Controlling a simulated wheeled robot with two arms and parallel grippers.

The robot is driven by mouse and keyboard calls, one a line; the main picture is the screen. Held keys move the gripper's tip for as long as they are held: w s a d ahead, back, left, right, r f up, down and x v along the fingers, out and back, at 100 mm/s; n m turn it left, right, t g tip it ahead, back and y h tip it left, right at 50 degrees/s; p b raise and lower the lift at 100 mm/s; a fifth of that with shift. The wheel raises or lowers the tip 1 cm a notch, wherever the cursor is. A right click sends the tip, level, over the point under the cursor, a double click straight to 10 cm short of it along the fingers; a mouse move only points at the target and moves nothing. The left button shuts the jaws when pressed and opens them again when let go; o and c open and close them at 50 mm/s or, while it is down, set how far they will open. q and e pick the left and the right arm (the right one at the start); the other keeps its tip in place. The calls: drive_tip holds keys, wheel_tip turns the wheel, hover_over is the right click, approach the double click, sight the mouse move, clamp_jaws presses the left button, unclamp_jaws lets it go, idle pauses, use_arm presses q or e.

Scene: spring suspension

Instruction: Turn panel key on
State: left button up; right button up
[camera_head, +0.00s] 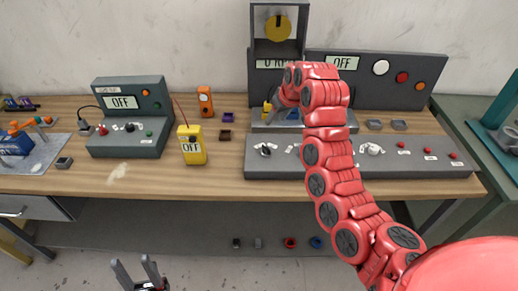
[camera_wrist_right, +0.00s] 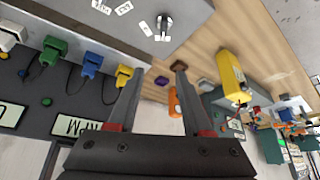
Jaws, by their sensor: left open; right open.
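A long grey control panel (camera_head: 330,172) lies along the front right of the bench. A dark key-like switch (camera_head: 265,150) with white labels around it sits at its left end. It also shows at the top of the right wrist view (camera_wrist_right: 164,24). My right gripper (camera_wrist_right: 158,76) is open and empty, apart from that switch. In the head view my right gripper (camera_head: 279,98) is above the bench behind the panel's left part, largely hidden by its own arm. My left gripper (camera_head: 136,270) is open and empty, low in front of the bench.
A yellow meter reading OFF (camera_head: 191,146) and a grey box reading OFF (camera_head: 130,118) stand left of the panel. A tall test machine (camera_head: 279,50) and a display unit (camera_head: 408,80) stand behind. Bare wood lies between meter and panel.

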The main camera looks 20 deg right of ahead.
drive_tip(key=s+g, duration=0.1)
drive_tip(key=s, duration=0.1)
drive_tip(key=b, duration=0.2)
approach(266, 147)
drive_tip(key=p+x, duration=0.3)
drive_tip(key=x, duration=0.4)
drive_tip(key=shift+a+f+p, duration=0.1)
drive_tip(key=shift+a+p, duration=0.05)
drive_tip(key=shift+p, duration=0.2)
drive_tip(key=shift+x, duration=0.8)
drive_tip(key=shift+w, duration=0.1)
clamp_jaws()
